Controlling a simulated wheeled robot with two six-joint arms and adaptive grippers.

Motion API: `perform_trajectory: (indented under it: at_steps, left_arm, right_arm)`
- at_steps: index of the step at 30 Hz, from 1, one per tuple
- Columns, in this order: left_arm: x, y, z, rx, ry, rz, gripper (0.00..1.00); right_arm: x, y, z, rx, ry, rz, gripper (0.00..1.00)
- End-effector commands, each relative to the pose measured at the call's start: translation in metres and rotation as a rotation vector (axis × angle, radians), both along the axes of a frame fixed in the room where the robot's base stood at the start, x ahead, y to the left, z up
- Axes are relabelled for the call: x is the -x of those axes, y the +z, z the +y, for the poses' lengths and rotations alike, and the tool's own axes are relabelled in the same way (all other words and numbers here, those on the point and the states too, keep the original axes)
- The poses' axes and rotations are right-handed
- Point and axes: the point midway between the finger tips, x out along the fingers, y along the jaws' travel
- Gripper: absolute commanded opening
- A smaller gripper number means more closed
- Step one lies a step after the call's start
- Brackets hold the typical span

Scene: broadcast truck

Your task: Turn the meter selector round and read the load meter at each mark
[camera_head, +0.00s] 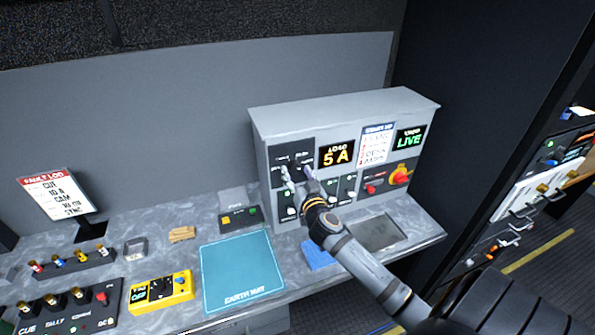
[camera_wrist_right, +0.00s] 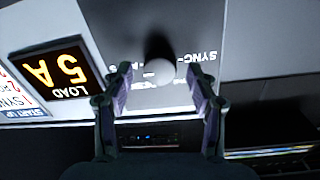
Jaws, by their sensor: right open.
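The load meter (camera_head: 337,155) on the grey console reads 5 A in amber; it also shows upside down in the right wrist view (camera_wrist_right: 55,76). The meter selector knob (camera_wrist_right: 158,73) has a black body and a pale round end, on a dark panel with small white lettering, including "SYNC". My right gripper (camera_head: 297,175) is open, its fingers on either side of the knob in the right wrist view. I cannot tell whether they touch it. In the head view the gripper largely hides the knob. My left gripper is not in view.
A teal earth mat (camera_head: 240,268), a yellow meter (camera_head: 160,291) and a fault log (camera_head: 56,194) stand left on the bench.

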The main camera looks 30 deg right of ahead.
Motion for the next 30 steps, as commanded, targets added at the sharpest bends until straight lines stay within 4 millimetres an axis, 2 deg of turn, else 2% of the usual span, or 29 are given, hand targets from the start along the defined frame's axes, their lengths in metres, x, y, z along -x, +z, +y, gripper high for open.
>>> perform_trajectory:
  at_steps: [4,16,23,30]
  left_arm:
    - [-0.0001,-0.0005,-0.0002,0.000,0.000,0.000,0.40]
    - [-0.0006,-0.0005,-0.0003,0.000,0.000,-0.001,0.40]
    - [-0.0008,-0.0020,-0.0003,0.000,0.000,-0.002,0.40]
    - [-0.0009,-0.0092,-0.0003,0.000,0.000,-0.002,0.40]
  right_arm:
    - [0.0002,-0.0004,0.0000,0.000,0.000,0.000,0.58]
    - [0.0004,-0.0002,0.0000,0.000,0.000,0.000,0.04]
    - [0.0005,-0.0007,0.0001,0.018,0.000,0.004,0.04]
    - [0.0005,-0.0020,0.0002,0.125,0.000,0.029,0.04]
